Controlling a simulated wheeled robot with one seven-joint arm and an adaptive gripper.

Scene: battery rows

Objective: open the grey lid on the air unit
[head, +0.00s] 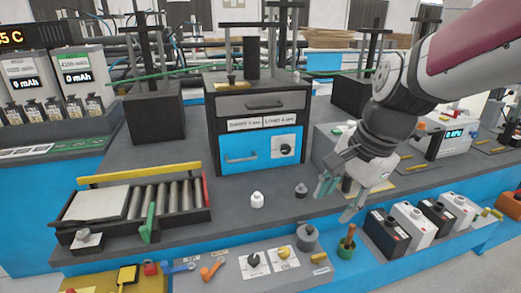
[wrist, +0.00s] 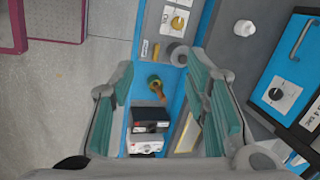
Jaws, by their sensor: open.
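My gripper (head: 338,199) is open and empty, with its teal-padded fingers pointing down over the front right of the bench. It also shows in the wrist view (wrist: 160,80), its fingers apart above the lower front ledge. A white unit with a kPa display (head: 455,137) stands at the right, partly behind my arm. A grey box (head: 326,146) stands behind my gripper and is partly hidden by it. I cannot tell for sure which one is the air unit, and no grey lid can be made out clearly on either. My gripper touches neither.
A roller tray (head: 183,222) is at the left.

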